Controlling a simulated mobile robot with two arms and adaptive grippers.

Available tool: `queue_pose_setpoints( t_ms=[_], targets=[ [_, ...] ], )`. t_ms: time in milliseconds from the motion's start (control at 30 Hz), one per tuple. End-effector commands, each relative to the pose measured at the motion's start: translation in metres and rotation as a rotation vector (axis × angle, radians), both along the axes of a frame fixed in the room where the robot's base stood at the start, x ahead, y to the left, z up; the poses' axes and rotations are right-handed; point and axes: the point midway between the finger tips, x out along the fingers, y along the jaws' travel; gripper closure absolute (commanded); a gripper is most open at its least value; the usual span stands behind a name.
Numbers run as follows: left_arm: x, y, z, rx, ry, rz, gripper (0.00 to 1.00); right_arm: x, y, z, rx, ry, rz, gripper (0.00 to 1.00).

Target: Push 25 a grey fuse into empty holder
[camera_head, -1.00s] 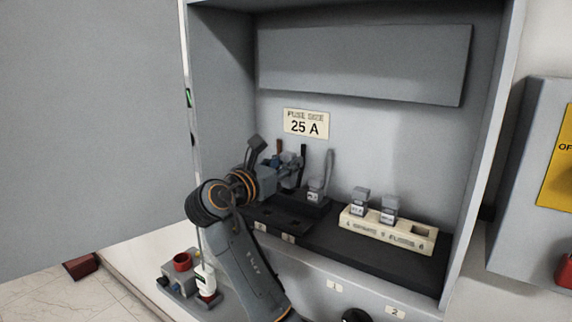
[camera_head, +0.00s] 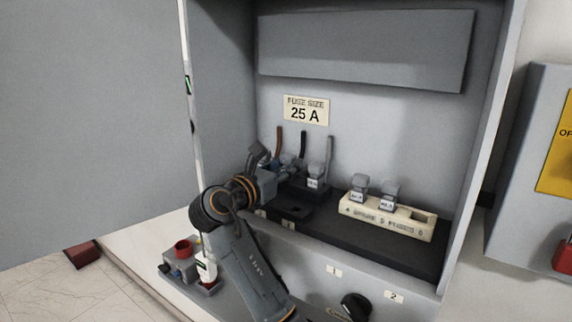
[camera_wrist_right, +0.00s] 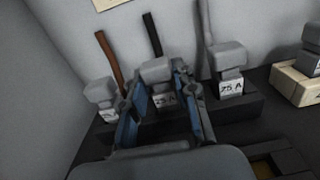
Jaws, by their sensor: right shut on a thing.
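My right gripper (camera_head: 282,166) reaches into the cabinet from the left. In the wrist view its blue-padded fingers (camera_wrist_right: 162,103) are shut on a grey 25 A fuse (camera_wrist_right: 157,70), in front of the black cable. The fuse is upright at the middle place of the black fuse holder (camera_wrist_right: 238,108); its lower end is hidden, so I cannot tell how deep it sits. Another grey fuse (camera_head: 315,173) stands on its right, by the grey cable, and another (camera_wrist_right: 100,92) on its left, by the brown cable. My left gripper is not in view.
A cream spare-fuse rack (camera_head: 385,219) with two grey fuses and an open slot stands to the right on the black shelf (camera_head: 340,231). The cabinet's side wall (camera_head: 222,90) is close on the left. A black knob (camera_head: 355,307) is on the front below.

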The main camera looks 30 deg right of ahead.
Motion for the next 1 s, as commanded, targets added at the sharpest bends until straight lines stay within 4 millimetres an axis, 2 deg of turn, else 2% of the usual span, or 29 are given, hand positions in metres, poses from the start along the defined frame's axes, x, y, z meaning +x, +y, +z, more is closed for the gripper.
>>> queue_pose_setpoints(
  t_ms=[133,167,200,300,667,767,1000],
  targets=[
    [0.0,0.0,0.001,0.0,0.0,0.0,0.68,0.0,0.0,0.0,-0.001,0.0,0.0,1.0],
    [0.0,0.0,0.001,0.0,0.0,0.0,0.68,0.0,0.0,0.0,-0.001,0.0,0.0,0.69],
    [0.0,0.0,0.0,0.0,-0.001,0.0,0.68,0.0,0.0,0.0,-0.001,0.0,0.0,0.61],
    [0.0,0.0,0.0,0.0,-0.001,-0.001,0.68,0.0,0.0,0.0,0.0,0.0,0.0,0.45],
    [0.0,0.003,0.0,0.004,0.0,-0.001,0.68,-0.001,0.004,0.0,0.001,0.0,0.001,0.45],
    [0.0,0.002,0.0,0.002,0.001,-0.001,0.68,-0.005,0.016,0.0,0.001,-0.001,0.003,0.45],
    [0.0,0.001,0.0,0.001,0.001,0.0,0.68,-0.025,0.062,-0.001,0.002,0.0,0.004,0.45]
  ],
)
